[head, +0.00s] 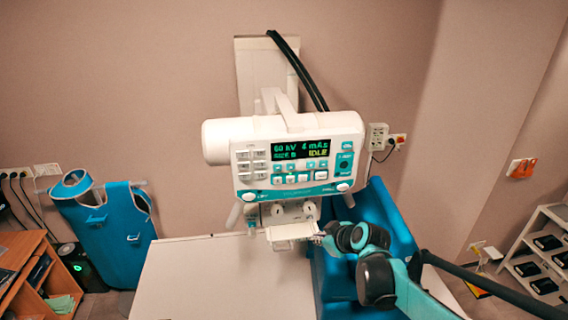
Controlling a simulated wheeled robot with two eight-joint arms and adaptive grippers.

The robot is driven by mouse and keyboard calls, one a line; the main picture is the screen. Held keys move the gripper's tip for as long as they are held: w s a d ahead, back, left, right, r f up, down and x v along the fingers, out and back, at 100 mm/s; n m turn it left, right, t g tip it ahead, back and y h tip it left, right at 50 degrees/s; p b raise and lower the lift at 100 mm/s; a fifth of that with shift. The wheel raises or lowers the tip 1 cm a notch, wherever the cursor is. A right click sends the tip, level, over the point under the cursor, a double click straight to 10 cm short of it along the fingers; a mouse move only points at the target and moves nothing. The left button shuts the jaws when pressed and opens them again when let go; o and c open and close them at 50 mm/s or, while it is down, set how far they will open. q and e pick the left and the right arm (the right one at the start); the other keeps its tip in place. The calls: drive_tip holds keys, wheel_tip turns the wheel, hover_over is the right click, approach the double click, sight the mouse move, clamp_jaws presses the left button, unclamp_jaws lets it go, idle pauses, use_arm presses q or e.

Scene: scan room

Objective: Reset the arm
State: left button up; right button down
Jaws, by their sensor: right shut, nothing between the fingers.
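My right arm comes in from the lower right, in teal and black. Its gripper (322,238) is shut and small in the picture, at the right side of the white tray-like part (290,231) under the X-ray head (283,150). I cannot tell whether it touches that part. The X-ray head is white and teal, with buttons and a lit display (300,149) that reads 60 kV, 4 mAs and IDLE. My left gripper is not in view.
A pale table (205,280) stands below the head, its left part bare. A blue padded block (385,215) is behind and beside my right arm. A blue apron (110,230) and wooden shelf (30,265) are left; a white rack (540,255) is right.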

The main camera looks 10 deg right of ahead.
drive_tip(key=s+f+m+h+b, duration=0.1)
drive_tip(key=s+f+m+b, duration=0.1)
drive_tip(key=s+f+b, duration=0.6)
drive_tip(key=s+f+m+g+h+b, duration=0.1)
drive_tip(key=s+f+m+b, duration=0.2)
drive_tip(key=s+f+b, duration=0.4)
drive_tip(key=s+f+m+h+b, duration=0.1)
drive_tip(key=s+f+b, duration=0.7)
drive_tip(key=f+b, duration=1.1)
drive_tip(key=shift+s+f+m+g, duration=0.35)
drive_tip(key=shift+f+m, duration=0.1)
drive_tip(key=shift+m, duration=0.45)
drive_tip(key=shift+a, duration=0.1)
